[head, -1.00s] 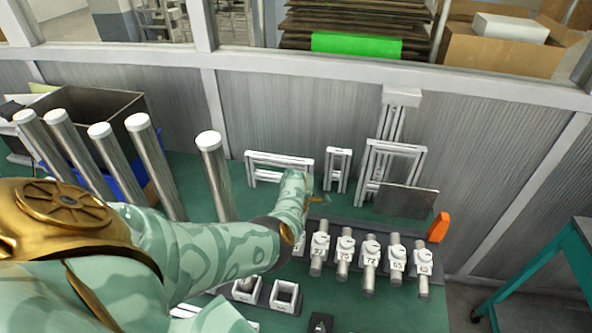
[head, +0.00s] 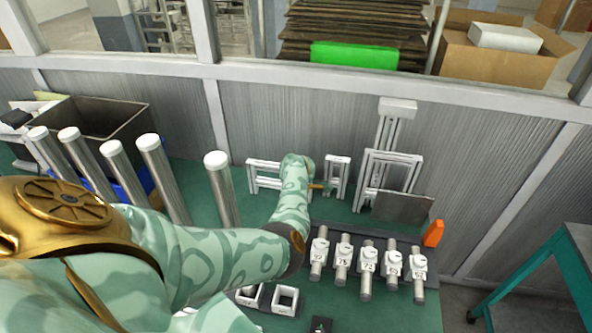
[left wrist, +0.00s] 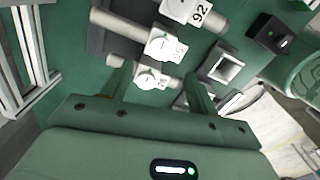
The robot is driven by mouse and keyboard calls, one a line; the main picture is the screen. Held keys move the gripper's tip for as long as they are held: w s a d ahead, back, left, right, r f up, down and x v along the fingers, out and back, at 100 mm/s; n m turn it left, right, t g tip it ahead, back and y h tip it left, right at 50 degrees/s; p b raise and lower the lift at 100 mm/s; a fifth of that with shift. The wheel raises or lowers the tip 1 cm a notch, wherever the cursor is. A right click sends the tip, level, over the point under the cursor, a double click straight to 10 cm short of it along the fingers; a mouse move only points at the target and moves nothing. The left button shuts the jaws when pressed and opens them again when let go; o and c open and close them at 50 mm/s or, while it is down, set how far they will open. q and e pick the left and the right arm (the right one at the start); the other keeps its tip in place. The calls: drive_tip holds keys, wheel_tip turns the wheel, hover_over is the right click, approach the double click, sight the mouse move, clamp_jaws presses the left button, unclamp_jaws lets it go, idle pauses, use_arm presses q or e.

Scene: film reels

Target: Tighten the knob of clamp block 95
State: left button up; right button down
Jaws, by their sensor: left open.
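A row of numbered clamp blocks on short steel rods lies on a dark rail (head: 388,245); the head view shows block 92 (head: 318,250) at its left visible end. My left arm hides the part of the row further left. In the left wrist view, block 92 (left wrist: 197,12) is at the top. Below it are a white block with a knob (left wrist: 165,46) and another knobbed block (left wrist: 151,78); I cannot read their numbers surely, so I cannot tell which is 95. My left gripper (left wrist: 158,82) is open, its fingers on either side of the lowest block's area. The right gripper is out of view.
Several upright steel posts (head: 222,190) stand left of my arm. White frames (head: 392,175) and a grey plate (head: 402,207) stand behind the row, with an orange object (head: 433,233) at its right end. Small square holders (head: 286,299) lie in front.

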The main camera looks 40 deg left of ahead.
use_arm(q)
wheel_tip(320, 180, up, 7)
drive_tip(key=p, duration=0.2)
drive_tip(key=shift+r, duration=0.2)
